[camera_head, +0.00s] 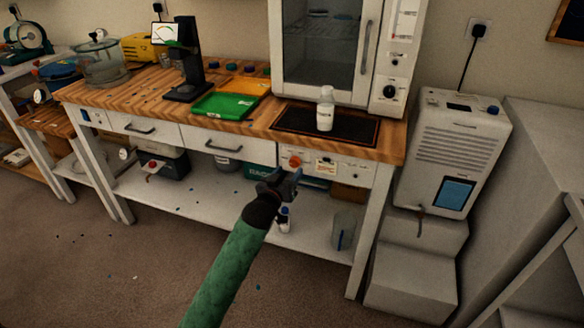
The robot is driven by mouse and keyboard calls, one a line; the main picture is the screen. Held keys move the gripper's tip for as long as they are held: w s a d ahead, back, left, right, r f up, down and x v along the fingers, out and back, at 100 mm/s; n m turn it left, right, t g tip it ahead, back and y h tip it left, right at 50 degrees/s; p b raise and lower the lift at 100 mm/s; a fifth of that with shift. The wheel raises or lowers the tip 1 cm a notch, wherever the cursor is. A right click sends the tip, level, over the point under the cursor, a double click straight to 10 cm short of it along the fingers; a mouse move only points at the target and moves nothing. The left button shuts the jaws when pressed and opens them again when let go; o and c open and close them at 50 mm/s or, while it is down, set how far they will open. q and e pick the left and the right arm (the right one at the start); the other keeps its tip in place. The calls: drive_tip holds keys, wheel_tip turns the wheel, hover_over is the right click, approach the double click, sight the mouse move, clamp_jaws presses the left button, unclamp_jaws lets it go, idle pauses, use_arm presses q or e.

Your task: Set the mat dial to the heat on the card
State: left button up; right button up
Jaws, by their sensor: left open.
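The dark heating mat (290,120) lies on the right end of the wooden bench top, with a white bottle (325,108) standing on it. An orange-red dial (295,161) sits on the white front panel below the mat. A small pale card or label (326,167) is just right of the dial; its writing is too small to read. My left gripper (281,180), on a green arm, is open and empty. It is just below and slightly left of the dial in the picture; whether it touches cannot be told. My right gripper is not in view.
A white oven (392,90) stands behind the mat. Green (225,106) and orange (247,86) trays and a black stand (184,92) are to the left. A lower shelf (215,203) holds several items. A white unit (455,150) stands at the right.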

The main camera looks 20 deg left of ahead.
sight(293, 164)
use_arm(q)
drive_tip(key=shift+w+d, duration=0.15)
drive_tip(key=shift+w, duration=1.55)
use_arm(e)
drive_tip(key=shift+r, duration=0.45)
use_arm(q)
drive_tip(key=shift+c, duration=0.4)
